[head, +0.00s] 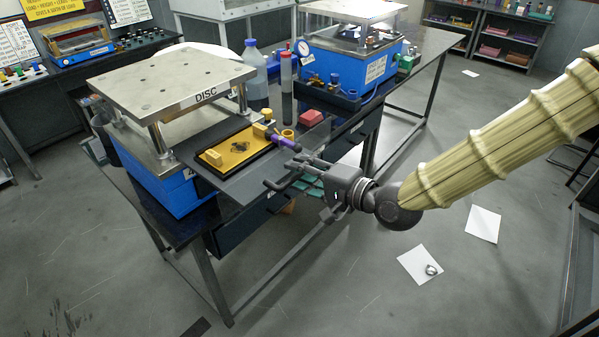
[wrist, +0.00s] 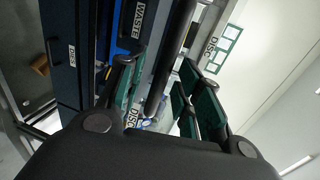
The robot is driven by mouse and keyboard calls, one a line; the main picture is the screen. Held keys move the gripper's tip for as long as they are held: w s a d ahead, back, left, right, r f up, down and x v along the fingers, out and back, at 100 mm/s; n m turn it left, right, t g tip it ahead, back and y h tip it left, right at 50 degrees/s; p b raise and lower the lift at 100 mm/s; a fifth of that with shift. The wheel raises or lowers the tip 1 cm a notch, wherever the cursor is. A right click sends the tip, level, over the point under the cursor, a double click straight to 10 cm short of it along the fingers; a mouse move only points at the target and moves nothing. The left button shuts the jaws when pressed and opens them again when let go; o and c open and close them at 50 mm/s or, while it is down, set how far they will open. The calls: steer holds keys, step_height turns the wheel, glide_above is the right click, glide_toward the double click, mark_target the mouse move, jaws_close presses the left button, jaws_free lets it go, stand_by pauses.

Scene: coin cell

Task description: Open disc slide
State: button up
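The disc press (head: 175,78) has a metal top plate labelled DISC and a blue base. A dark grey slide plate (head: 240,185) sticks out from its front right side. On it is a black-rimmed tray with a yellow insert (head: 238,147). My gripper (head: 284,172) is at the outer edge of this plate, its fingers pointing toward it. In the wrist view, my gripper (wrist: 157,75) has its green-padded fingers apart, with a dark bar (wrist: 166,60) between them. Gaps show beside the bar. Whether either finger touches it is unclear.
A purple-bodied tool (head: 283,142) lies by the tray. A bottle (head: 254,75) and a red-capped tube (head: 286,75) stand behind. A second blue press (head: 350,55) is farther back. Dark drawers (head: 245,228) are below the bench top. The floor at front is open, with loose papers.

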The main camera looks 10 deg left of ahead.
steer(key=v, duration=1.1)
steer(key=shift+d, duration=0.2)
steer(key=shift+s, duration=0.15)
steer(key=s+d+f+g+h, duration=0.1)
steer(key=s+d+f+h, duration=0.1)
steer(key=f, duration=0.7)
steer(key=s+d+f+g+h, duration=0.1)
steer(key=s+d+f+h, duration=0.1)
steer(key=f, duration=0.7)
steer(key=s+d+f+g+h, duration=0.1)
steer(key=s+d+f+h, duration=0.15)
steer(key=f, duration=0.65)
steer(key=s+d+f+n+g+h, duration=0.4)
steer(key=s+d+f+h, duration=0.3)
steer(key=s+d+f, duration=1)
step_height(320, 180, down, 3)
steer(key=shift+s+r+n+g, duration=0.1)
steer(key=shift+s+n+g, duration=0.2)
steer(key=shift+s+n, duration=0.4)
